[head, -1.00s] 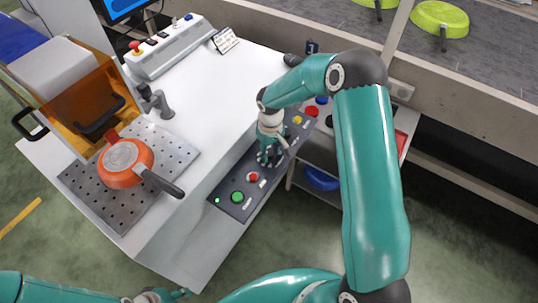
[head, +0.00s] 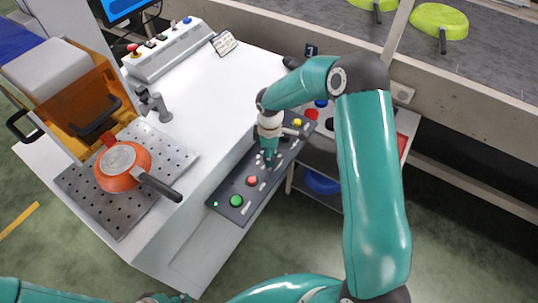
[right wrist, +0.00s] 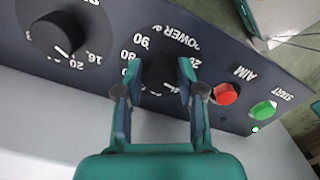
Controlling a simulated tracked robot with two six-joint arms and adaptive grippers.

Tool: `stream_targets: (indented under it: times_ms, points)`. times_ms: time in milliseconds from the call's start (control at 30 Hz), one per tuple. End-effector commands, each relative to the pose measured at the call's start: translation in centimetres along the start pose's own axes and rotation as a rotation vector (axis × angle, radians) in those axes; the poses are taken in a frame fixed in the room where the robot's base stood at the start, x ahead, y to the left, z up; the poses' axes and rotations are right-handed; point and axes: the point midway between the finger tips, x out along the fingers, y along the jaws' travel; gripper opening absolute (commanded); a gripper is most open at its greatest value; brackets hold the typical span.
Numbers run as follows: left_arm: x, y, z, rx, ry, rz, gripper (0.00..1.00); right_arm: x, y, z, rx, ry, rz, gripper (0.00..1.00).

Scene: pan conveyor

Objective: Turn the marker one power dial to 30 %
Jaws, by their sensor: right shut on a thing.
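The marker's dark control panel (head: 226,196) runs along the front edge of the white cabinet. My right gripper (head: 268,160) points down onto it, beyond the buttons. In the right wrist view its two fingers (right wrist: 159,74) are closed on opposite sides of the black power dial (right wrist: 160,66). White scale numbers ring this dial, with 80 and 90 readable on its left. The dial's pointer and the rest of the scale are partly hidden, so its setting cannot be read. My left gripper (head: 165,298) shows only in part at the bottom edge.
Beside the dial are a red AIM button (right wrist: 226,94) and a green START button (right wrist: 262,110). Another black dial (right wrist: 58,36) sits on the other side. An orange pan (head: 120,166) lies on a perforated plate (head: 88,196). Green pans (head: 438,20) are on the conveyor.

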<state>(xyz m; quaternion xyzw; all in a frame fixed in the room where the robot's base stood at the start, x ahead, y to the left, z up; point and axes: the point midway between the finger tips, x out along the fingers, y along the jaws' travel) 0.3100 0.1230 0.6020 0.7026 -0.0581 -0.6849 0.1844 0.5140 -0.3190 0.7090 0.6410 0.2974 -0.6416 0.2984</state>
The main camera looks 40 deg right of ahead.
Motion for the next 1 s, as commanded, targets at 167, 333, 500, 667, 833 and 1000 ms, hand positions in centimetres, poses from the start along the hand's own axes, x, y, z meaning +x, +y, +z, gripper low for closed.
stream_targets:
  times_ms: [167, 333, 500, 667, 833, 1000]
  points:
    - [-0.02, 0.01, 0.00, 0.000, 0.000, 0.000, 0.40, -0.04, -0.07, -0.33, -0.055, 0.007, 0.001, 0.03]
    - [-0.02, 0.01, 0.00, 0.000, 0.000, 0.000, 0.40, -0.01, -0.13, -0.37, -0.074, 0.007, 0.000, 0.03]
    - [-0.02, 0.01, 0.00, 0.000, 0.000, 0.000, 0.40, 0.01, -0.18, -0.40, -0.076, 0.007, -0.001, 0.03]
    - [-0.02, 0.01, 0.00, 0.000, 0.000, 0.000, 0.40, 0.03, -0.23, -0.42, -0.075, 0.008, -0.002, 0.03]
    - [-0.02, 0.01, 0.00, 0.000, 0.000, 0.000, 0.40, 0.04, -0.22, -0.33, -0.074, 0.006, -0.003, 0.63]
    - [-0.02, 0.01, 0.00, 0.000, 0.000, 0.000, 0.40, 0.03, -0.15, -0.18, -0.073, 0.004, -0.002, 0.63]
